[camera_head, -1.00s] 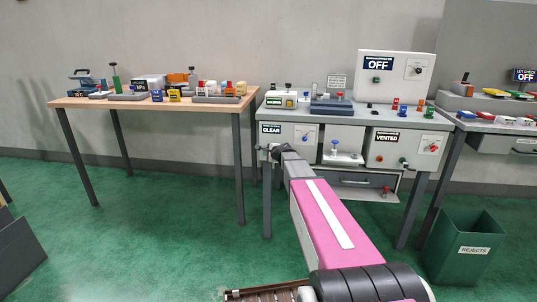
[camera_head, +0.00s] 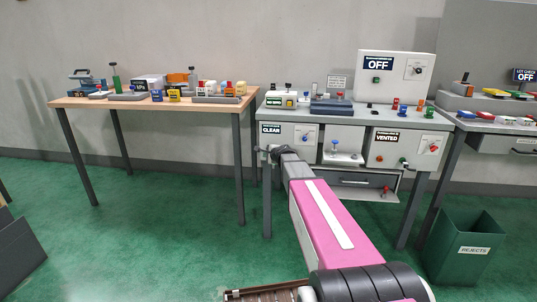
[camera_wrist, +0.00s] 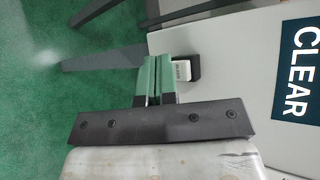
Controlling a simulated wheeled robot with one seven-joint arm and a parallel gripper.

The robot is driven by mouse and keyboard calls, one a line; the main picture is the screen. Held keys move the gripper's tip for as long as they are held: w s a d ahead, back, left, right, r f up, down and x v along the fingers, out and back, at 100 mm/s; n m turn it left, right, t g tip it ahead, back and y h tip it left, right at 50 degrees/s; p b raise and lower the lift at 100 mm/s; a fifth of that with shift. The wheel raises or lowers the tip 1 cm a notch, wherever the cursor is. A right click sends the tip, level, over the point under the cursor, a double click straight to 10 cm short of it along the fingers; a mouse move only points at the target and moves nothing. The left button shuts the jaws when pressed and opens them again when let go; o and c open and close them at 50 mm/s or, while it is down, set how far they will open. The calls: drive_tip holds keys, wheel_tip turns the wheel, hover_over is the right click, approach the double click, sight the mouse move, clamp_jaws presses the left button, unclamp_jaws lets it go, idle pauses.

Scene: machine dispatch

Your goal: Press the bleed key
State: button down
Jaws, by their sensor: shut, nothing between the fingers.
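In the wrist view a small white key (camera_wrist: 182,70) with tiny unreadable print sits in a black surround on the pale panel front. I take it for the bleed key. My gripper (camera_wrist: 157,62), with green fingers, is shut and empty. Its fingertips are just left of the key in the picture; whether they touch it I cannot tell. In the head view my gripper (camera_head: 264,149) is at the left front of the grey bench, below the CLEAR sign (camera_head: 271,128). The key is not discernible there.
The CLEAR sign also shows in the wrist view (camera_wrist: 296,62). A VENTED panel (camera_head: 388,137) and an OFF box (camera_head: 396,75) are to the right. A wooden table (camera_head: 75,102) with several devices is at left. A green rejects bin (camera_head: 460,265) stands on the floor at right.

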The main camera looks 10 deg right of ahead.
drive_tip(key=s, duration=0.1)
drive_tip(key=s+a, duration=0.1)
drive_tip(key=s, duration=0.2)
drive_tip(key=shift+s+a, duration=0.3)
drive_tip(key=shift+s, duration=0.1)
idle(0.7)
drive_tip(key=s+a+f+n+g, duration=0.25)
drive_tip(key=s+f+n, duration=0.2)
drive_tip(key=s, duration=0.45)
drive_tip(key=s+a+f+n+g, duration=0.1)
drive_tip(key=s+f+n+g, duration=0.35)
drive_tip(key=s, duration=0.45)
drive_tip(key=s+d+f+n+g+h, duration=0.2)
drive_tip(key=s+n, duration=0.2)
drive_tip(key=s, duration=0.4)
drive_tip(key=s+d+f+n+g+h, duration=0.2)
drive_tip(key=s+n+g, duration=0.1)
drive_tip(key=s, duration=0.6)
drive_tip(key=shift+d+f+n+h, duration=0.15)
drive_tip(key=shift+n+h, duration=0.25)
drive_tip(key=shift+n, duration=0.2)
drive_tip(key=shift+s+d, duration=0.1)
drive_tip(key=shift+d, duration=0.05)
